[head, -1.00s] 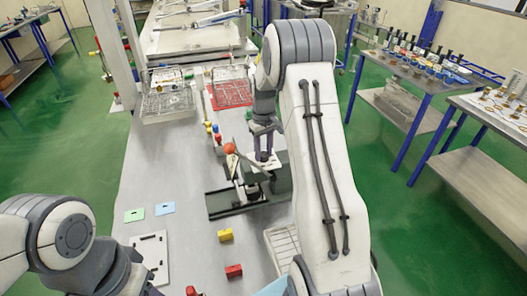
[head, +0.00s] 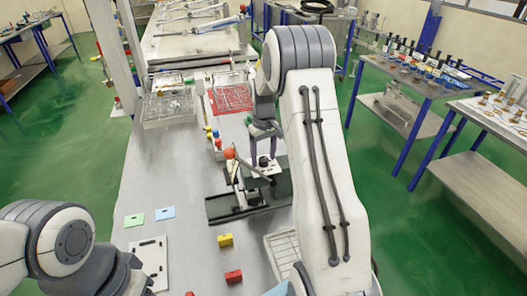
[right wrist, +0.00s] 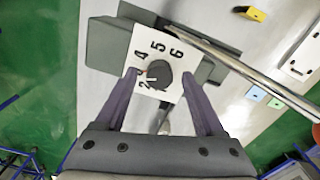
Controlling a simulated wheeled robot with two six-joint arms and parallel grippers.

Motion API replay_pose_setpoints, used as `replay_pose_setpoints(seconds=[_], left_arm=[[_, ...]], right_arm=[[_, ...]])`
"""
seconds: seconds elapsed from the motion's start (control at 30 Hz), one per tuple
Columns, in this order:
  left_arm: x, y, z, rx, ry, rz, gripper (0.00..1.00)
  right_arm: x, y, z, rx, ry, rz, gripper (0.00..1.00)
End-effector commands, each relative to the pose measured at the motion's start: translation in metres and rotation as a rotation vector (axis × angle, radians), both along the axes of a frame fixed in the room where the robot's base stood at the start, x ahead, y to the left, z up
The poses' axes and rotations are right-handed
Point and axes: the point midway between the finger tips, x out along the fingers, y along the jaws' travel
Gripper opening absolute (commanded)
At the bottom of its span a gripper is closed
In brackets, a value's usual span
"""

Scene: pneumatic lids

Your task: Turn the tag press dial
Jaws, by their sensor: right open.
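The tag press (head: 222,208) stands on the bench in the head view, with a dark base and a lever ending in a red ball (head: 229,153). Its dial (head: 263,161) is a dark round knob on a white plate. In the right wrist view the dial (right wrist: 159,75) shows a light pointer mark directed left, near the 2 and 4. The white plate (right wrist: 150,48) also shows 5 and 6. My right gripper (right wrist: 160,80) is open, its fingers on either side of the dial in that view; contact cannot be told. My left arm shows at lower left, its gripper out of view.
A yellow block (head: 225,240), a red block (head: 233,276), green and blue cards, and a white plate with slots (head: 152,262) lie in front. Bare bench lies left of the press.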

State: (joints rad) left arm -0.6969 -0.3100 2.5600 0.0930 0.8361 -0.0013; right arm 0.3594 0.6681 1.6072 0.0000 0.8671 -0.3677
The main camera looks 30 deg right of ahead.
Motion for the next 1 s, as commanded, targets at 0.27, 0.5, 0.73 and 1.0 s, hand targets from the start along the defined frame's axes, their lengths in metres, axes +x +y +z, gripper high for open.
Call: replay_pose_setpoints(seconds=[0.27, 0.5, 0.73, 1.0], left_arm=[[0.0, 0.0, -0.016, 0.0, 0.0, 0.002, 0.5], [0.0, 0.0, -0.025, 0.0, 0.0, 0.004, 0.5], [0.0, 0.0, -0.027, 0.0, 0.0, 0.005, 0.5], [0.0, 0.0, -0.027, 0.0, 0.0, 0.004, 0.5]], right_arm=[[0.002, -0.001, 0.04, -0.003, -0.007, 0.0, 0.71], [0.001, 0.0, 0.085, -0.002, -0.005, 0.0, 0.71], [0.001, 0.0, 0.103, -0.001, -0.002, 0.0, 0.71], [0.0, 0.0, 0.103, 0.0, -0.001, 0.0, 0.71]])
